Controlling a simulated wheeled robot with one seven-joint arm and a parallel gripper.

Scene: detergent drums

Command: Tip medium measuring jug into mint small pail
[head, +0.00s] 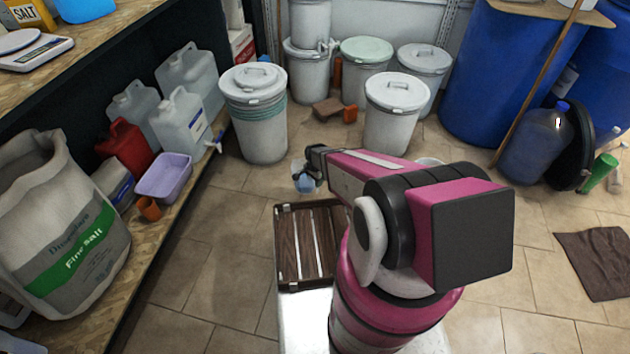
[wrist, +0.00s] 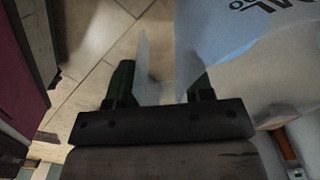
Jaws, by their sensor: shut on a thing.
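My gripper (head: 312,167) is out over the floor at the end of my arm, shut on the measuring jug (head: 304,180), a small, clear bluish vessel. In the wrist view my gripper (wrist: 160,85) has a thin translucent part between its fingers. I cannot tell the jug's tilt or contents.
Lidded white buckets (head: 395,115) stand at the back, one with a pale mint lid (head: 367,49). Large blue drums (head: 505,75) stand at the right. The left shelf holds jerrycans (head: 180,125), a lilac tub (head: 164,177) and a salt sack (head: 60,235). Floor left of my arm is clear.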

